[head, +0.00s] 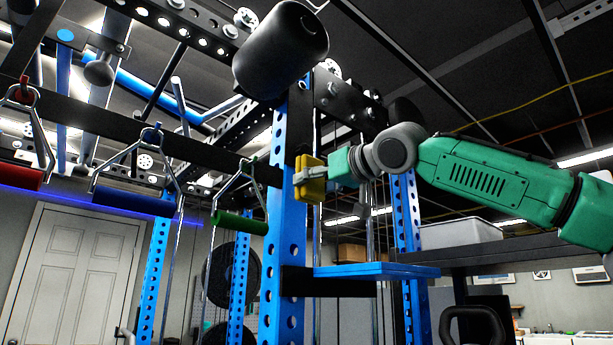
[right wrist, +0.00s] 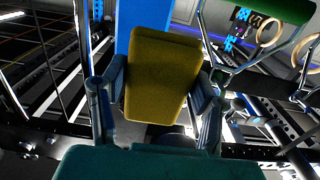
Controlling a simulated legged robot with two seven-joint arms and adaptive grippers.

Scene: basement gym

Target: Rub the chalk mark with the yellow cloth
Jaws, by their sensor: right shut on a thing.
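The yellow cloth (head: 311,179) is a thick pad held at the blue upright (head: 286,225) of the rack in the head view. My right gripper (head: 305,177) is shut on it, with the arm reaching in from the right. In the right wrist view the cloth (right wrist: 157,80) sits between the two fingers of my gripper (right wrist: 158,95), in front of the blue upright (right wrist: 150,35). I cannot tell whether the cloth touches the upright. No chalk mark can be made out in either view. My left gripper is not in view.
A green-grip handle (head: 240,222) hangs just left of the upright, with a blue one (head: 135,198) further left. A black roller (head: 281,50) juts out above. A blue shelf (head: 375,270) lies below my right gripper. A dark table (head: 520,250) stands at the right.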

